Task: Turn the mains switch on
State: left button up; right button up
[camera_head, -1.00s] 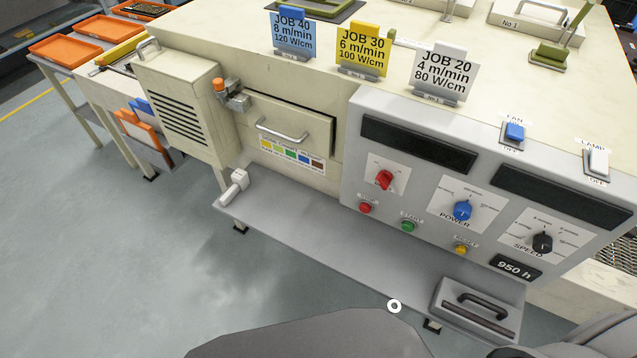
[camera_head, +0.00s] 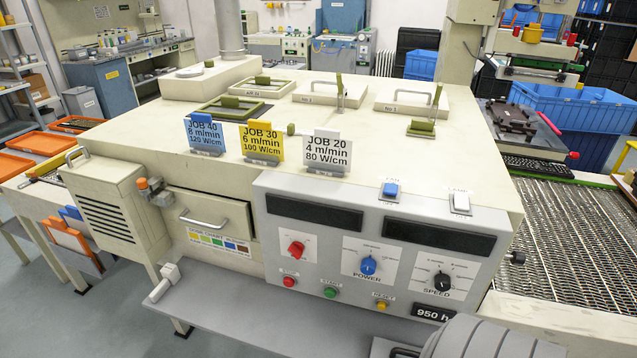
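A red rotary knob (camera_head: 296,249) sits on a white plate at the left of the grey control panel (camera_head: 262,215). It appears to be the mains switch, but its label is too small to read. Both display windows (camera_head: 314,213) above the knobs are dark. Neither of my grippers shows in the head view.
The panel also has a blue power knob (camera_head: 368,265), a black speed knob (camera_head: 442,281), and red (camera_head: 289,282), green (camera_head: 330,292) and yellow (camera_head: 382,305) buttons. Blue fan (camera_head: 390,191) and white lamp (camera_head: 460,202) switches are above. A mesh conveyor (camera_head: 570,245) is at right.

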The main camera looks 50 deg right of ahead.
aim_at(296, 249)
jog(key=k, duration=0.55)
jog(key=z, duration=1.5)
jog(key=i, duration=0.5)
jog(key=u, duration=0.05)
